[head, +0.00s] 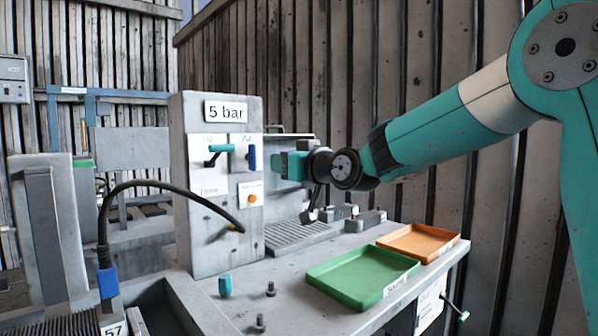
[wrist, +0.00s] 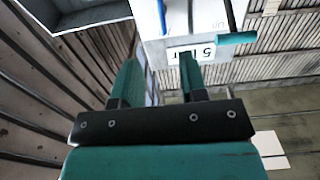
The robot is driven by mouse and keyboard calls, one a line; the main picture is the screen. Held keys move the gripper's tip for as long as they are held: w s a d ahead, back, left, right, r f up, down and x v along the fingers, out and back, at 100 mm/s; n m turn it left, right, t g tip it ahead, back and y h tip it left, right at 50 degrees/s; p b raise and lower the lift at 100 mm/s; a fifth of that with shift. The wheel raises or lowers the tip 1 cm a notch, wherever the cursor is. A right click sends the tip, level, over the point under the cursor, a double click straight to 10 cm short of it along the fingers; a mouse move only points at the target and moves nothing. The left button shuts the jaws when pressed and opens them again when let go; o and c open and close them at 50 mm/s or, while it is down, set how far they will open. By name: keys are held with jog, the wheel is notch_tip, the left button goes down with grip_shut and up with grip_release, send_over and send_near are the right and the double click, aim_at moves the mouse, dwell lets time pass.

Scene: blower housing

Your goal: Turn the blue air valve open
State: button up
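The blue air valve (head: 252,157) is on the right of the grey "5 bar" panel (head: 215,240), under a small white label. Its handle stands upright along the panel face. In the wrist view the blue handle (wrist: 161,14) shows at the top edge, just beyond the fingers, and is partly cut off. My gripper (head: 284,165) is to the right of the valve, apart from it. In the wrist view my gripper (wrist: 158,80) has its two teal fingers spread with nothing held between them.
A teal-handled valve (head: 218,153) is left of the blue one, with its handle roughly level. An orange button (head: 252,199) sits below the blue valve. A green tray (head: 350,277) and an orange tray (head: 418,242) stand on the bench. A black cable (head: 150,184) plugs into the panel.

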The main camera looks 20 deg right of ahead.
jog(key=v, duration=0.3)
jog(key=shift+s+d, duration=0.1)
jog(key=shift+s, duration=0.2)
